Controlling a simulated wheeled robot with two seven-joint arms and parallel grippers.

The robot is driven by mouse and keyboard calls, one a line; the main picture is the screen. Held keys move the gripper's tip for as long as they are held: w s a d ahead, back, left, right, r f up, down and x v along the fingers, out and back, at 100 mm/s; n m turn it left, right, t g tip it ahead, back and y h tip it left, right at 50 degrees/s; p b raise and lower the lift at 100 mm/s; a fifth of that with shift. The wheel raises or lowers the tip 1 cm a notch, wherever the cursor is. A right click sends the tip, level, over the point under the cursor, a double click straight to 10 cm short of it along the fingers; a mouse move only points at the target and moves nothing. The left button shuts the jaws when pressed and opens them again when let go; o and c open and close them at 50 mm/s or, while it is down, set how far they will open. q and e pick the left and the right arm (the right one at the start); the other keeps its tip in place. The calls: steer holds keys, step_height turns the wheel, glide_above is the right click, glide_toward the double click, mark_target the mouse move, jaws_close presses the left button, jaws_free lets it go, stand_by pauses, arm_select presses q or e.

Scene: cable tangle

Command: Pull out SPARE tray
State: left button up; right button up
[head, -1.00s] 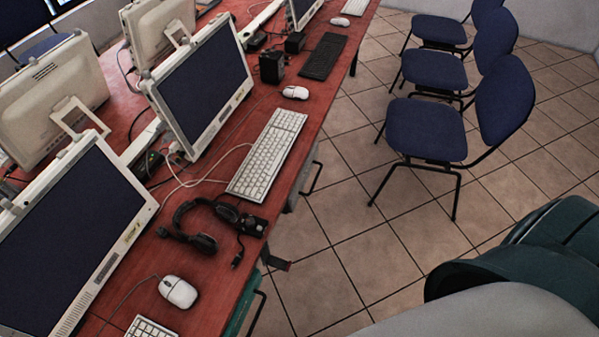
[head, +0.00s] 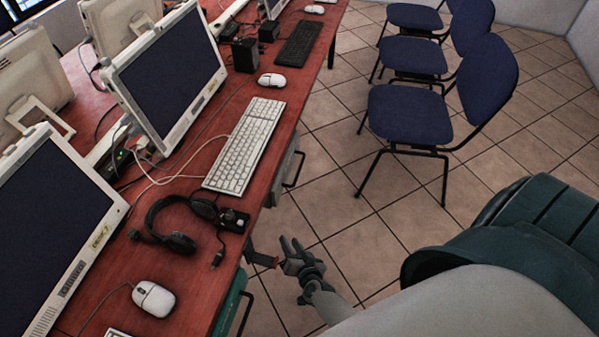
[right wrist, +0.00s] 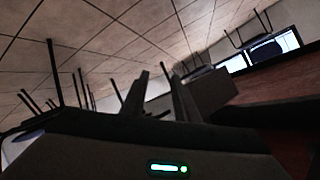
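Under the front edge of the red desk (head: 190,262) is a green tray or drawer front (head: 232,303) with a dark handle. Farther along is a grey one (head: 283,160), also with a handle. No label is readable, so I cannot tell which is the SPARE tray. My right gripper (head: 289,243) is beside the desk edge, over the floor, next to a small dark and red piece (head: 262,259) jutting from the desk. Its fingers stand apart with nothing seen between them, also in the right wrist view (right wrist: 158,92). My left gripper is out of view.
On the desk are a headset (head: 170,235) with a cable plug near the edge, a white keyboard (head: 244,147), a mouse (head: 153,298), monitors (head: 165,80) and loose cables. Blue chairs (head: 410,115) stand at the right. The tiled floor between is clear.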

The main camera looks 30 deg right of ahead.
mark_target(300, 166)
arm_select(q)
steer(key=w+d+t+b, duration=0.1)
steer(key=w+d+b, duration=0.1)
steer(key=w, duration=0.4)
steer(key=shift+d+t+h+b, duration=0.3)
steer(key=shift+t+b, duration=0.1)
steer(key=shift+b, duration=0.05)
arm_select(e)
steer(key=w+d+r+m+t+h, duration=0.1)
steer(key=w+d+r+m+h, duration=0.4)
steer(key=d+r+m, duration=0.3)
step_height(300, 166, up, 3)
steer(key=shift+w+d+f, duration=0.2)
steer(key=shift+w+d, duration=0.25)
steer(key=shift+w, duration=0.1)
steer(key=shift+w, duration=0.1)
